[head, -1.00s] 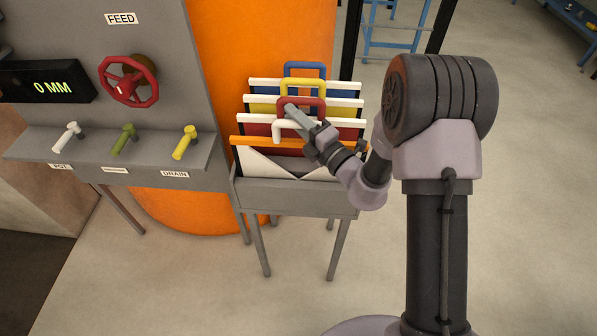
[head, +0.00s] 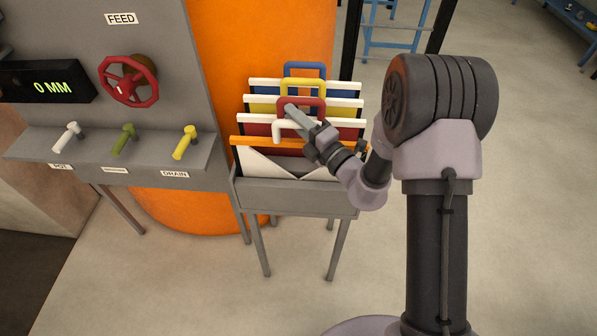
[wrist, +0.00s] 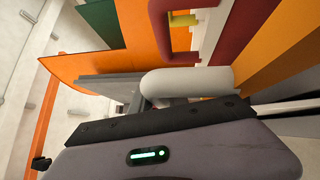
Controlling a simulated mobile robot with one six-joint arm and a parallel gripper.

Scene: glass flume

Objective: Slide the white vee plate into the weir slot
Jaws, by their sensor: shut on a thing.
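The white vee plate (head: 262,165) stands upright at the front of a grey rack, below an orange top strip, with a V-shaped upper edge. Its white handle (head: 277,130) rises above the strip. My gripper (head: 300,122) is shut on this white handle, and its fingers hide part of it. In the wrist view the white handle (wrist: 190,80) lies close in front of my gripper. The plate's lower part is hidden inside the rack. The weir slot is not in view.
Behind it stand plates with a red handle (head: 310,105), a yellow handle (head: 302,83) and a blue handle (head: 304,68). The grey rack (head: 290,198) stands on thin legs. A grey panel with a red feed wheel (head: 128,82) and coloured valve levers is to the left. Open floor lies right.

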